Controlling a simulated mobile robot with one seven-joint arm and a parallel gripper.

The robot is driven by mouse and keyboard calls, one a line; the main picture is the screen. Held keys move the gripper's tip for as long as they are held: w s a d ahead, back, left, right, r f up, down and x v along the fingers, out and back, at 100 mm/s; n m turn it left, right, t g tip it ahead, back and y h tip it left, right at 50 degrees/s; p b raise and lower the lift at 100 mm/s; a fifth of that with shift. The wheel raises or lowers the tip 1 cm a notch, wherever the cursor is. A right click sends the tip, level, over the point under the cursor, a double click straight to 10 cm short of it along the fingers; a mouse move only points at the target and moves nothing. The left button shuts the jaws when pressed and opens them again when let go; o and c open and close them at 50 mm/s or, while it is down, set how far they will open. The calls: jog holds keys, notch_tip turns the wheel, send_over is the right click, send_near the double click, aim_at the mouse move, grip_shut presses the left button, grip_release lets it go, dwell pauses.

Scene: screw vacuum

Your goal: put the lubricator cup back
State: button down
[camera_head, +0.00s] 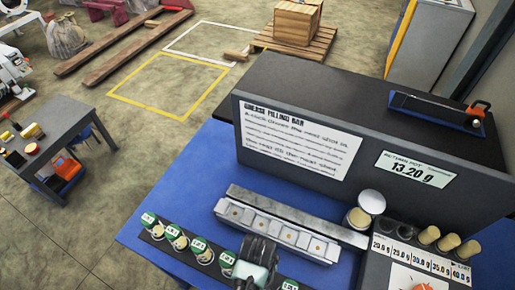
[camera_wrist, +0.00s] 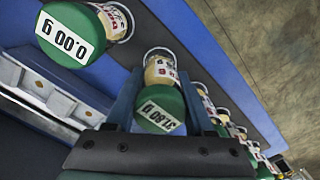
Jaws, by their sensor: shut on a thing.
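My gripper (camera_head: 256,262) is at the front of the blue bench, over the row of lubricator cups. In the wrist view my gripper (camera_wrist: 158,92) is shut on a lubricator cup (camera_wrist: 160,110) with a green top, a label that seems to read 31.80 g and a pale body. The held cup stands in line with the others; whether it touches the rack I cannot tell. A cup labelled 0.00 g (camera_wrist: 80,30) is beside it on the left. Several cups (camera_head: 175,238) stand left of my gripper in the head view, and one cup (camera_head: 288,284) right of it.
A grey metal fixture (camera_head: 275,229) lies behind the cups. The filling bar housing (camera_head: 300,140) shows 13.20 g on its display (camera_head: 415,169). A dosing panel (camera_head: 425,262) with several beige cylinders (camera_head: 448,242) is at right. The bench's left part (camera_head: 185,188) is clear.

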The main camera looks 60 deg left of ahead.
jog(key=shift+f, duration=0.35)
jog(key=shift+f, duration=0.1)
jog(key=shift+c, duration=1.4)
grip_release()
notch_tip(320, 180, up, 12)
jog(key=shift+r, duration=0.15)
